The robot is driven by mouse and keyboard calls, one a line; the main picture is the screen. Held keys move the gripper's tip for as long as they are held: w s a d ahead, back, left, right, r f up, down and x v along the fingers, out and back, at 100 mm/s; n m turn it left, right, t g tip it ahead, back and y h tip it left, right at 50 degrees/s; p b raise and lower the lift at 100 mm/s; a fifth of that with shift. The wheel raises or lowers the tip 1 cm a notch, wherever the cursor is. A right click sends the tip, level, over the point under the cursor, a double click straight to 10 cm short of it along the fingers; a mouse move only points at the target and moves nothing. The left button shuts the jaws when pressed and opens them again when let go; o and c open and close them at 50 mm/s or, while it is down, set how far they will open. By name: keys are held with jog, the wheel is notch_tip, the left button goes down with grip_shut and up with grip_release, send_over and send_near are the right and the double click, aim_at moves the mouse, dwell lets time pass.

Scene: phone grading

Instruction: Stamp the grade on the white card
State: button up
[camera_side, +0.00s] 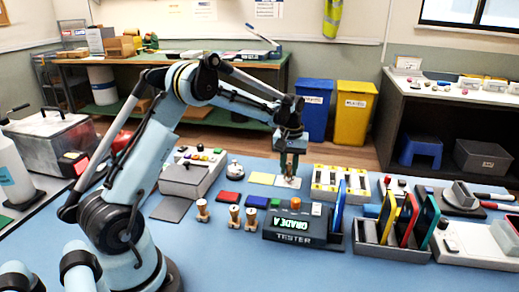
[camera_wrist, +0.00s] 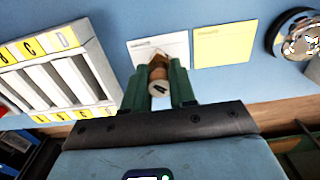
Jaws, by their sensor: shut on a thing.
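My gripper (camera_side: 289,163) points down over the white card (camera_side: 296,184) in the side view. Its green fingers are shut on a wooden stamp (camera_wrist: 159,87), which has a pale round top with a dark mark. In the wrist view the stamp stands between the fingertips (camera_wrist: 158,92) at the near edge of the white card (camera_wrist: 175,46). The stamp and fingers hide part of the card. The stamp's lower end is low over the card; I cannot tell whether it touches. The card's visible part shows small print at the top.
A yellow card (camera_side: 262,178) lies beside the white one. A tray with lettered slots (camera_side: 340,183) is close on the other side. Several wooden stamps (camera_side: 235,216), a red ink pad (camera_side: 229,198), a blue pad (camera_side: 257,202) and the tester (camera_side: 305,228) stand nearer the camera.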

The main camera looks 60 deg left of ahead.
jog(key=shift+f, duration=0.5)
dwell(0.9)
jog(key=shift+r, duration=3.5)
jog(key=shift+s+r, duration=0.1)
jog(key=shift+s, duration=0.1)
jog(key=s+d, duration=0.2)
jog(key=s, duration=1.1)
jog(key=s+d, duration=0.3)
jog(key=s, duration=0.9)
jog(key=shift+s+f, duration=0.1)
jog(key=shift+f, duration=2.95)
jog(key=shift+f, duration=0.65)
